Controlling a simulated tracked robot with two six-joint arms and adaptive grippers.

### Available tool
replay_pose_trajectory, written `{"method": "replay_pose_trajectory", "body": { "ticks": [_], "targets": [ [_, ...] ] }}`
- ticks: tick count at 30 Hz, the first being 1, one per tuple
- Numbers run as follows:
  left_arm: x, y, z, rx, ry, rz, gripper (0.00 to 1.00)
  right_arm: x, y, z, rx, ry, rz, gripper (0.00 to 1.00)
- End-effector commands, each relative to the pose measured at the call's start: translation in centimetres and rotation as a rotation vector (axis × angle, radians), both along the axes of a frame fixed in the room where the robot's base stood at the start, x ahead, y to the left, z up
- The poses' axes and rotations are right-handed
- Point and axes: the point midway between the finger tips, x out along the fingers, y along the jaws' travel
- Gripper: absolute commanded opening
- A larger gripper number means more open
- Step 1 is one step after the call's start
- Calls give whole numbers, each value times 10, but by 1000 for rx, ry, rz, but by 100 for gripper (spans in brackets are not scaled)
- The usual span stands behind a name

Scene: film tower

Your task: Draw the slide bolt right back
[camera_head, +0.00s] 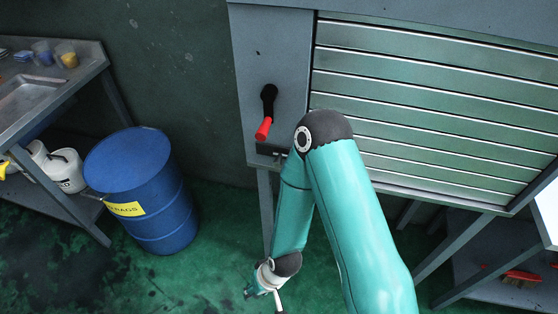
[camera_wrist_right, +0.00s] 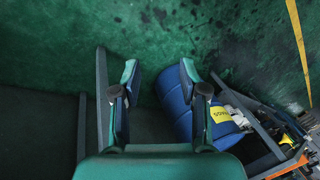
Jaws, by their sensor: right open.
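A small metal fitting that looks like the slide bolt (camera_head: 276,157) sits at the lower edge of the grey cabinet panel, under the red-handled lever. It is small and dark, close beside my right arm's elbow, so I cannot tell how far it is drawn. My right gripper (camera_head: 262,286) hangs low in front of the cabinet, well below the fitting and apart from it. In the right wrist view its two fingers (camera_wrist_right: 157,80) are spread with nothing between them. The fitting cannot be made out in that view. My left gripper is not in view.
A red-handled lever (camera_head: 264,128) sticks out from the cabinet panel (camera_head: 270,50) beside the slatted shutter (camera_head: 430,90). A blue rags drum (camera_head: 150,190) stands left, next to a metal bench (camera_head: 85,60). Green floor between drum and cabinet is clear.

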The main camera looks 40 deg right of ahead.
Motion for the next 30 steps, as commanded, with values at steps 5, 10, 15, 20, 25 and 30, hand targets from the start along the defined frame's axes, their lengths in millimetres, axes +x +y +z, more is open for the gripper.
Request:
{"method": "replay_pose_trajectory", "body": {
  "ticks": [5, 10, 15, 20, 25, 30],
  "targets": [
    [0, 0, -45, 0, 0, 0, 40, 88, -5, 14, -157, -340, -165, 43],
    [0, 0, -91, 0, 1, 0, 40, 149, -27, 89, -380, -759, -423, 43],
    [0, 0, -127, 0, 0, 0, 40, 132, -49, 175, -605, -1059, -684, 43],
    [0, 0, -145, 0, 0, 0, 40, 91, -61, 223, -763, -1182, -847, 43],
    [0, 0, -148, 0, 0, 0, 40, 71, -69, 243, -840, -1212, -912, 43],
    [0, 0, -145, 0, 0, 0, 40, 81, -84, 245, -847, -1211, -919, 43]
  ]
}}
